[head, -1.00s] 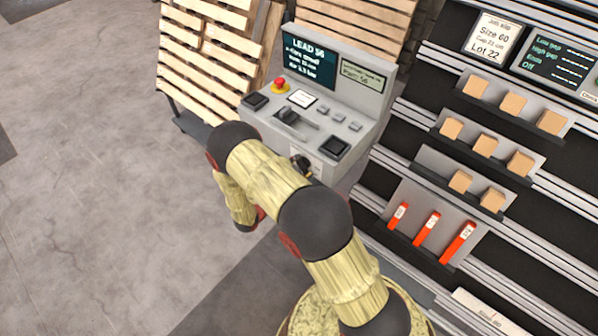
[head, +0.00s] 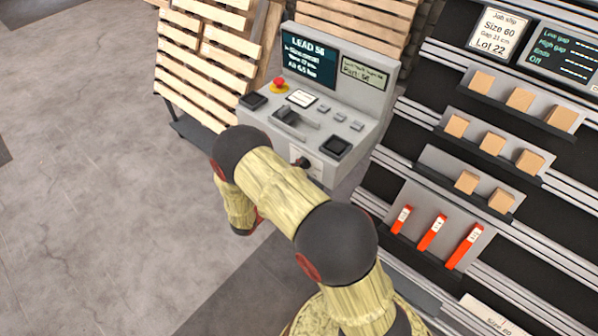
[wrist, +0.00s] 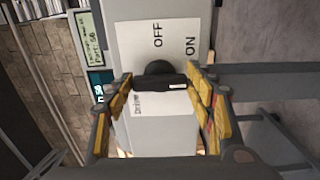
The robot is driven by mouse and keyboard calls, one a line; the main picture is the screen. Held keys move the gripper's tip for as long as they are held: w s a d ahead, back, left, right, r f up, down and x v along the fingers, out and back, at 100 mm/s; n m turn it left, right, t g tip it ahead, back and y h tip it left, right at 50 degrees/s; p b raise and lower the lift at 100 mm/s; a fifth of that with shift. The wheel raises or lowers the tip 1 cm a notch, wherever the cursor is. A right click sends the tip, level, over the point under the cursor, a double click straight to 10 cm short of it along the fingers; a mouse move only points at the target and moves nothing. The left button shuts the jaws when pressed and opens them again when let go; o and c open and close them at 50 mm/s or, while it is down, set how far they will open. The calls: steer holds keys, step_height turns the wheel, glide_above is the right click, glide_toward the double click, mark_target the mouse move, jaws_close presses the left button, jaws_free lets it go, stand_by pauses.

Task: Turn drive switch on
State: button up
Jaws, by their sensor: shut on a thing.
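The drive switch is a black rotary knob with a bar handle (wrist: 160,79), on a white plate (wrist: 140,45) marked OFF, ON and Drive. A small pale mark shows at the right end of the bar in the wrist view. My gripper (wrist: 160,98) is shut on the bar, with one yellow-padded finger at each end. The fingers hide part of the plate. In the head view, a dark knob (head: 301,163) shows on the console's front, just past my arm; my gripper is hidden there. I cannot tell exactly which label the knob points at.
The grey console (head: 352,105) carries a screen (head: 310,58), a red stop button (head: 279,84), a lever (head: 289,117) and several buttons. A rack with wooden blocks (head: 519,98) and orange pieces (head: 433,233) stands right. Pallets (head: 205,65) lean behind. Floor at left is clear.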

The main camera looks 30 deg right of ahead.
stand_by(0.4)
steer(key=o, duration=1.2)
steer(key=shift+c, duration=0.2)
steer(key=v, duration=1.2)
